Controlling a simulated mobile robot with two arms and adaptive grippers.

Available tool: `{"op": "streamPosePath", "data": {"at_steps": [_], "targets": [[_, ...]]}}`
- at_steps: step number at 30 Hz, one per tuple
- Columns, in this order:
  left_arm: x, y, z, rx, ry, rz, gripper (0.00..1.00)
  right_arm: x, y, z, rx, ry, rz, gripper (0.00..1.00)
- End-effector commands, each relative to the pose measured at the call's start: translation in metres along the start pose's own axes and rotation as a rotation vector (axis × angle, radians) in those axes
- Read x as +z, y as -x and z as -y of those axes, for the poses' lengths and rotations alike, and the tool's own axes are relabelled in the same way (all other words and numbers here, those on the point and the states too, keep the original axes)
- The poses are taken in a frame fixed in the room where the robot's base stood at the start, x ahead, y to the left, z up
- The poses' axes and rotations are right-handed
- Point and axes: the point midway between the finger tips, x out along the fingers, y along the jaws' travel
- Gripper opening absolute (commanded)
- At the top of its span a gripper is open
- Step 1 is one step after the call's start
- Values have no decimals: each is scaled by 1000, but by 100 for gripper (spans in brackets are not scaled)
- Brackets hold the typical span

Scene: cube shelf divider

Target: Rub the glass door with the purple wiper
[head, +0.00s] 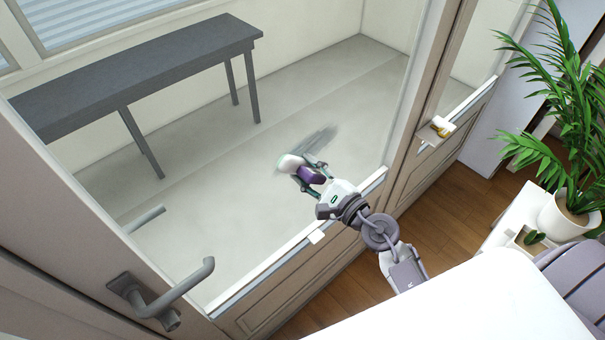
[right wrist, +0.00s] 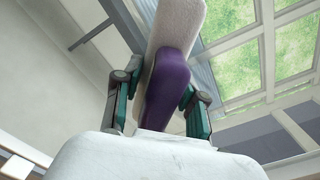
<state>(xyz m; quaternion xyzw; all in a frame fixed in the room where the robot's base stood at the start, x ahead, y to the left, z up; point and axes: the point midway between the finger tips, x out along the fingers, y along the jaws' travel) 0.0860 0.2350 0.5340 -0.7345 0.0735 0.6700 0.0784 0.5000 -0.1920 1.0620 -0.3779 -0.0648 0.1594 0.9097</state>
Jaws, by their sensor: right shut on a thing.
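The purple wiper (head: 310,175) is held in my right gripper (head: 312,174); its white pad (head: 290,163) faces the glass door (head: 225,215). In the right wrist view the purple handle (right wrist: 168,82) sits between the two fingers of the gripper (right wrist: 160,100), with the long white pad (right wrist: 177,25) beyond it. A faint reflection shows on the glass beside the pad. The pad looks at or very close to the pane; I cannot tell whether it touches. My left gripper is not in view.
The door has a grey lever handle (head: 165,295) at lower left. A grey table (head: 140,75) stands behind the glass. A potted plant (head: 570,215) is at the right. A white surface (head: 480,305) fills the lower right. Wooden floor (head: 440,225) shows between.

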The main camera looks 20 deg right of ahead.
Motion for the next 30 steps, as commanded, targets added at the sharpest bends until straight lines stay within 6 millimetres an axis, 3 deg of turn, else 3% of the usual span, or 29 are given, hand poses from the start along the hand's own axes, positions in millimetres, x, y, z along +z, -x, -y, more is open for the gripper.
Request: {"op": "streamPosePath", "data": {"at_steps": [11, 30], "targets": [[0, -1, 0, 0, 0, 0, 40, -2, 0, 2, -1, 0, 1, 0], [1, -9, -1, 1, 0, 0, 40, -24, -3, 26, -2, 0, 2, 0]]}}
